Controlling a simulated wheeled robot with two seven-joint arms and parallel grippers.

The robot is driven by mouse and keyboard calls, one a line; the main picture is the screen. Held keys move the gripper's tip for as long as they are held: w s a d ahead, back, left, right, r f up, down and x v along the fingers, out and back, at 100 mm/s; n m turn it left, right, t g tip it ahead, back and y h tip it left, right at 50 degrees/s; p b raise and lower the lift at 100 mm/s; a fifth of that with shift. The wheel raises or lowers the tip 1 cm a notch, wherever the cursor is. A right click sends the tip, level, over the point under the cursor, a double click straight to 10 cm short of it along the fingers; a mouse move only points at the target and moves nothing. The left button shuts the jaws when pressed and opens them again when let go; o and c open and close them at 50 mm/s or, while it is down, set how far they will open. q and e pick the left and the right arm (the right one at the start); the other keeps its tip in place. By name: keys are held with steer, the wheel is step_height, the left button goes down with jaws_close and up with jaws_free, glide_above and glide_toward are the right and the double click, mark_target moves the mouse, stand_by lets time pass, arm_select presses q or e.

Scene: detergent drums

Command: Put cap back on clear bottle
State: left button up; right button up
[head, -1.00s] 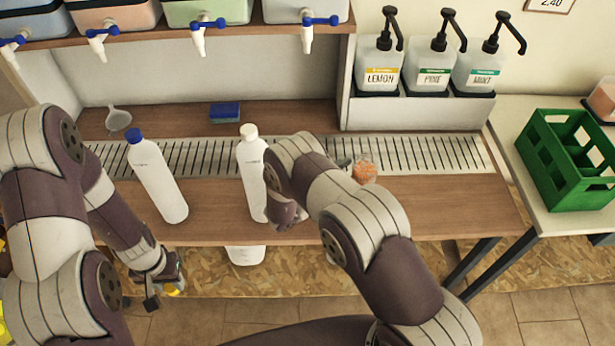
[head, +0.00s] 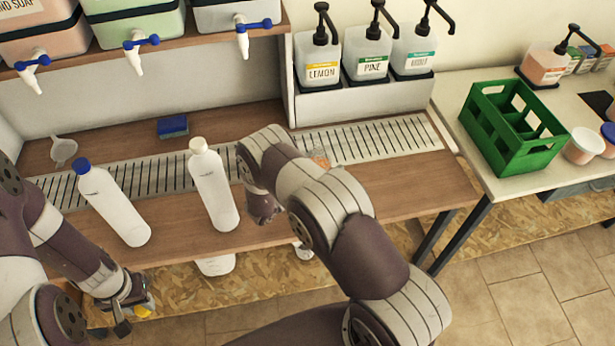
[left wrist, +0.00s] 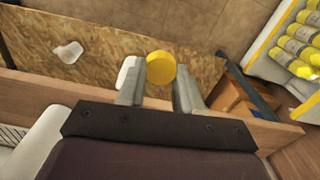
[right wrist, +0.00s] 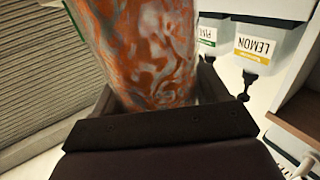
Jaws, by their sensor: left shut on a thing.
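The yellow cap (left wrist: 160,68) is between the fingers of my left gripper (left wrist: 158,88), which is shut on it. In the head view my left gripper (head: 128,298) is low in front of the counter's front edge, with a bit of the yellow cap (head: 149,308) showing. The clear bottle with orange contents (right wrist: 150,45) is close up between the jaws of my right gripper (right wrist: 157,90). Whether they touch it is unclear, and its mouth is out of view. In the head view a small part of the clear bottle (head: 320,158) shows behind my right arm, over the drain grate.
A blue-capped white bottle (head: 112,205) and a white-capped bottle (head: 213,188) stand on the counter (head: 170,240), left of my right arm. Pump dispensers (head: 369,55) stand behind the grate (head: 375,140). A green crate (head: 510,128) is on the right table. A funnel (head: 63,150) lies at the back left.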

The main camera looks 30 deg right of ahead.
steer(key=shift+c, duration=1.2)
steer(key=shift+r, duration=0.45)
arm_select(q)
steer(key=shift+f, duration=0.15)
arm_select(e)
steer(key=r, duration=0.2)
steer(key=s+r, duration=0.1)
steer(key=r, duration=0.1)
steer(key=shift+d, duration=0.2)
steer(key=s+d+r, duration=0.3)
steer(key=s+r, duration=0.3)
steer(key=s, duration=0.4)
steer(key=shift+d, duration=0.4)
arm_select(q)
steer(key=shift+s, duration=0.1)
arm_select(e)
steer(key=shift+w+r, duration=0.15)
steer(key=shift+w, duration=0.05)
